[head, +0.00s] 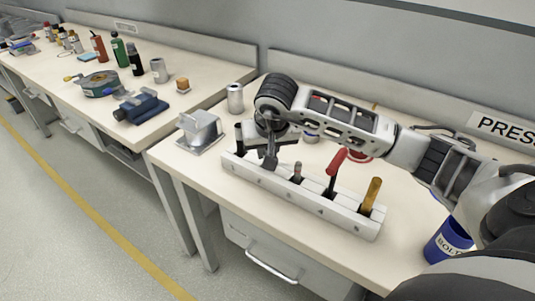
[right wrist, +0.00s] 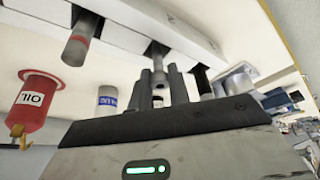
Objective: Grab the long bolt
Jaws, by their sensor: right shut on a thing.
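The white numbered rack (head: 300,202) stands on the near bench. My right gripper (head: 269,158) points down over a slot near its left end. In the right wrist view my right gripper (right wrist: 165,84) is shut on a slim grey metal piece, which looks like the long bolt (right wrist: 157,53). This piece reaches from between the fingers to the rack slot. Most of it is hidden by the fingers and the rack. In the head view I cannot make the bolt out behind the gripper. My left gripper is in neither view.
The rack also holds a black piece (head: 239,137), a short grey piece (head: 297,172), a red-handled tool (head: 335,165) and a yellow handle (head: 372,192). A blue bolts cup (head: 447,243) stands at the right. A metal block (head: 200,131) sits left of the rack.

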